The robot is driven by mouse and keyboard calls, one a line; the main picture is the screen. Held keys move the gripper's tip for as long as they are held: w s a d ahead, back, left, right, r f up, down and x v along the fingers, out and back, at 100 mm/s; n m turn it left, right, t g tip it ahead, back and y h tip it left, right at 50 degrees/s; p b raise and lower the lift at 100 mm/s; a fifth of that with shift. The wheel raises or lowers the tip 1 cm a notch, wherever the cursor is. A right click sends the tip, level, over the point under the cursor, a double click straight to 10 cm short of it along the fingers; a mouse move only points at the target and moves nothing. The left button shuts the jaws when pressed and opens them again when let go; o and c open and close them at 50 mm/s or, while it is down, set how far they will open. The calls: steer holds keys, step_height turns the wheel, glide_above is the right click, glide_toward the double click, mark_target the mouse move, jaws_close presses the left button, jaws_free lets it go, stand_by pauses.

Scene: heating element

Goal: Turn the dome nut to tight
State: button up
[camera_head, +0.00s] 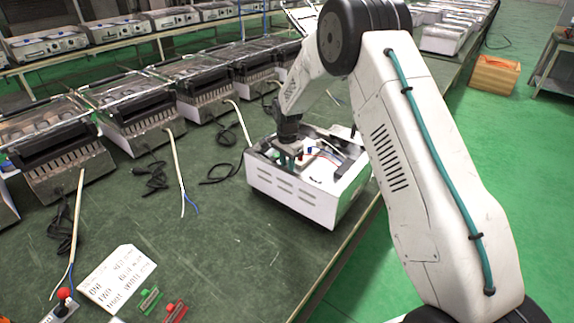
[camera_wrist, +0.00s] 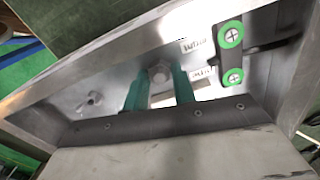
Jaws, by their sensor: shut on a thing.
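The dome nut (camera_wrist: 159,74) shows in the wrist view as a small rounded metal piece inside a metal housing. My gripper (camera_wrist: 159,80) has two green fingers, one on each side of the nut, and is shut on it. In the head view my gripper (camera_head: 289,155) reaches down into an open white box (camera_head: 295,197) on the green bench. The nut cannot be made out there. Two small white labels with print lie right of the nut in the wrist view, an upper one (camera_wrist: 197,46) and a lower one (camera_wrist: 202,74); their words are hard to read.
Two green round fittings (camera_wrist: 230,34) sit right of the labels, and a small metal part (camera_wrist: 92,98) lies left of the fingers. The housing walls stand close around. Several toaster-like units (camera_head: 135,115) line the bench, with loose cables and a white printed card (camera_head: 117,277) in front.

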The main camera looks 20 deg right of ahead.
steer(key=m, duration=0.4)
steer(key=shift+w+m, duration=0.1)
steer(key=shift+m, duration=0.3)
stand_by(0.4)
steer(key=o, duration=1)
step_height(320, 180, up, 8)
steer(key=shift+f, duration=0.1)
